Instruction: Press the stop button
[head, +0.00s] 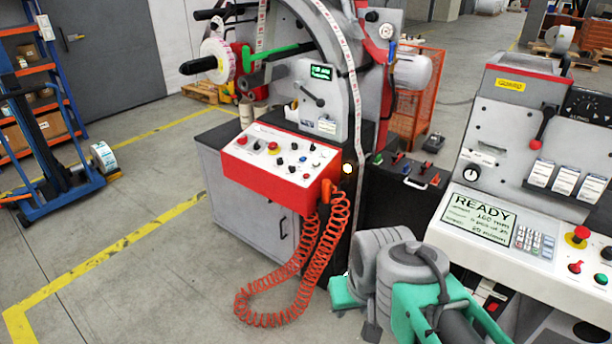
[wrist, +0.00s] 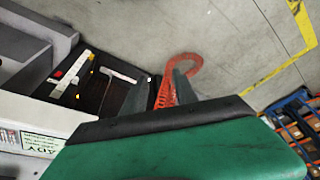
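The right machine's white panel (head: 505,258) carries a red mushroom button on a yellow base (head: 578,236), with a smaller red button (head: 575,267) below it and a green button (head: 601,279) beside that. The red control box (head: 265,178) on the left machine also has a red button on yellow (head: 274,148). I cannot read which is marked stop. My gripper (wrist: 165,88) shows beyond my green casing in the wrist view. Its fingers look apart, with the orange cable visible between them. It is away from these buttons.
A coiled orange cable (head: 325,240) hangs from the red box close to my arm. A display reading READY (head: 480,218) and a keypad (head: 534,240) sit left of the right machine's buttons. A blue rack (head: 45,110) stands far left.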

